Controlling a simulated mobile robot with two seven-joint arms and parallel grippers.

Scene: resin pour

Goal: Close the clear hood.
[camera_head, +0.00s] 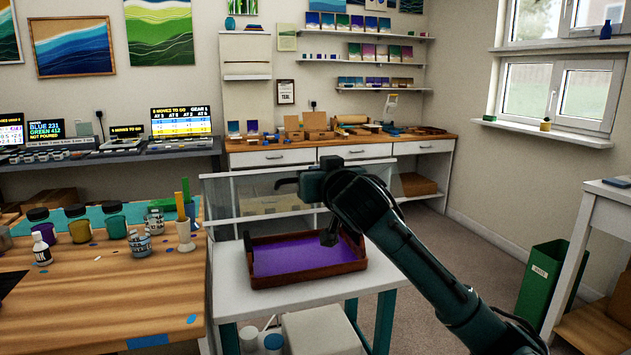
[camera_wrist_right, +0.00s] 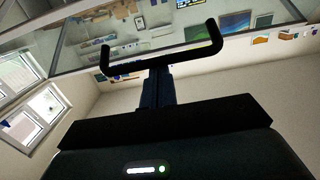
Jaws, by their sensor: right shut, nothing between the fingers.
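The clear hood (camera_head: 235,197) stands raised like an upright clear panel behind the purple tray on the white bench. Its pane also fills the upper part of the right wrist view (camera_wrist_right: 160,38). Its black U-shaped handle (camera_wrist_right: 135,64) runs across that view, and part of the handle (camera_head: 284,183) shows left of my gripper in the head view. My right gripper (camera_head: 306,186) is shut and empty. Its fingertips (camera_wrist_right: 158,70) appear at the middle of the handle; I cannot tell whether they touch it. My left gripper is not in view.
The wooden tray (camera_head: 308,279) with a purple surface sits on the white bench (camera_head: 232,299). A wooden worktable (camera_head: 95,300) with jars and cups stands at the left. A green bin (camera_head: 541,281) and another table are at the right. Floor shows between.

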